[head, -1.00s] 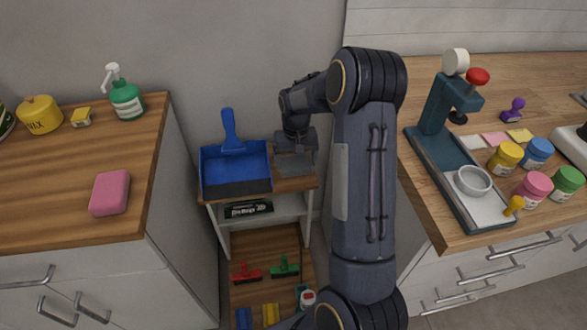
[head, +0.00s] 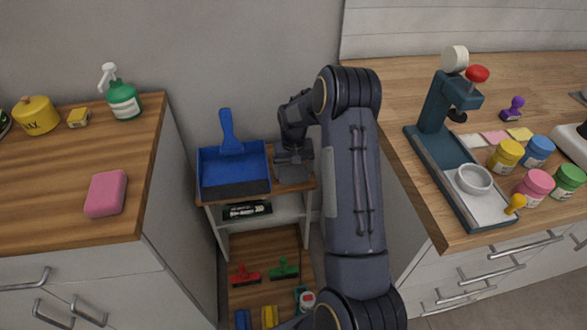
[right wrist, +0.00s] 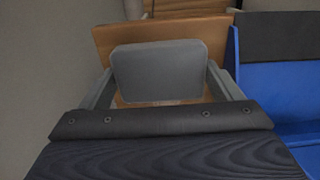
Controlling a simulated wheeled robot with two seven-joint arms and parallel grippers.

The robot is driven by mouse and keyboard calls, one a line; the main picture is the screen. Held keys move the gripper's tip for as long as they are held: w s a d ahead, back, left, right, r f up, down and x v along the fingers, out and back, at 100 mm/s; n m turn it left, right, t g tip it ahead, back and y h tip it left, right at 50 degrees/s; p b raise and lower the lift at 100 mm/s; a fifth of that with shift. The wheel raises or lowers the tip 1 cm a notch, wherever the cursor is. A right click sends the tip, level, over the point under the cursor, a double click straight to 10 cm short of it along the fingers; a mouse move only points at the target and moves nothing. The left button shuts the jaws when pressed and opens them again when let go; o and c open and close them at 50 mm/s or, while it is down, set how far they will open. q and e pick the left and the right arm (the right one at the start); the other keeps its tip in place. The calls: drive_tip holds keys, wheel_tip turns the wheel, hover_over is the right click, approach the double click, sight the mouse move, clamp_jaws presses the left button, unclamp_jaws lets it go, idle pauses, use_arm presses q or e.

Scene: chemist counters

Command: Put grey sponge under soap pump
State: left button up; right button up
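The grey sponge (right wrist: 158,70) lies on the small shelf's top, beside the blue dustpan; the right wrist view shows its broad face. My right gripper (head: 293,166) points down over the sponge. Its open fingers flank the sponge closely on both sides, and any gap to them is too small to make out. In the head view the gripper mostly covers the sponge. The soap pump, a green bottle with a white pump head (head: 122,98), stands at the back right of the left counter. My left gripper is not in view.
The blue dustpan (head: 232,185) stands right beside my gripper on the small shelf (head: 212,203). A pink sponge (head: 106,193) lies on the left counter (head: 60,218), with a yellow sponge (head: 78,117) farther back. The right counter holds a press and several jars.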

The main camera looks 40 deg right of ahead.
drive_tip(key=o, duration=0.3)
